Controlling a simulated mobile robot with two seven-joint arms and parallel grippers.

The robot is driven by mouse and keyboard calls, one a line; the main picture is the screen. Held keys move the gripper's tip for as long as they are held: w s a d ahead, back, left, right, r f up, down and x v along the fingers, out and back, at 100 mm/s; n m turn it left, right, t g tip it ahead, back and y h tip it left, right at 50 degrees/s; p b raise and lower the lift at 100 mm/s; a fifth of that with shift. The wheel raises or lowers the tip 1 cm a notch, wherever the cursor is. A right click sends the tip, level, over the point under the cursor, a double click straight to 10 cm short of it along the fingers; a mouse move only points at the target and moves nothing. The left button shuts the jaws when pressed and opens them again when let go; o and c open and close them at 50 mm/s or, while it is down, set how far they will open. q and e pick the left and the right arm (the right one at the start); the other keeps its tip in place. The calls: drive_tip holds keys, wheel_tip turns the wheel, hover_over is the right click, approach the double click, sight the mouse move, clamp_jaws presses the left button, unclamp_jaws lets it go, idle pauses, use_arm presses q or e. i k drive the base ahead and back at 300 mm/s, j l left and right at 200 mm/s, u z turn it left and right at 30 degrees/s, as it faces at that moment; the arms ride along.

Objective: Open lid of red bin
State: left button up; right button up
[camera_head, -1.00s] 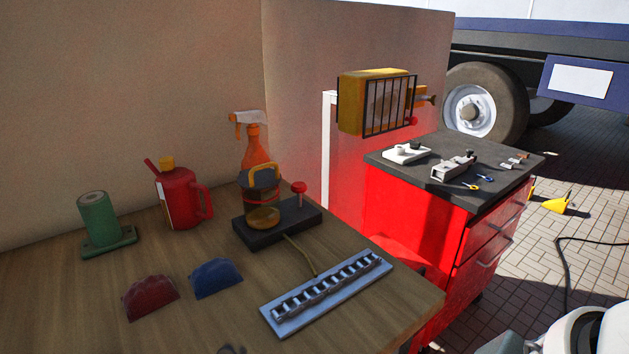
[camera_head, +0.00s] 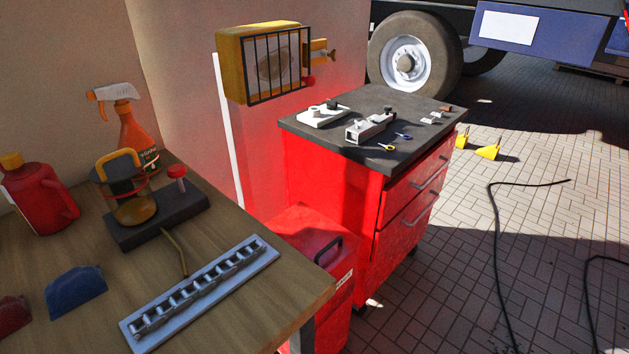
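The red bin (camera_head: 292,232) stands on the floor between the wooden table and the red drawer cabinet. Its lid is down, with a black handle (camera_head: 329,249) on top near the right edge and a small pale label on its front. The table corner hides part of the bin's left and lower side. Neither of my grippers shows in the current view.
The wooden table (camera_head: 240,315) carries a spray bottle (camera_head: 135,135), a red can (camera_head: 38,198), a burner stand and a grey rack (camera_head: 200,291). The red cabinet (camera_head: 335,185) has tools on top. Paved floor (camera_head: 455,290) is open at right, with black cables (camera_head: 497,240).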

sight(325, 242)
drive_tip(key=i+l+u, duration=0.5)
drive_tip(key=l+u, duration=0.25)
drive_tip(key=l, duration=0.15)
drive_tip(key=i+l+u, duration=0.25)
drive_tip(key=l, duration=0.15)
drive_tip(key=l+u, duration=0.2)
drive_tip(key=l, duration=0.15)
drive_tip(key=l+u, duration=0.25)
drive_tip(key=l, duration=0.15)
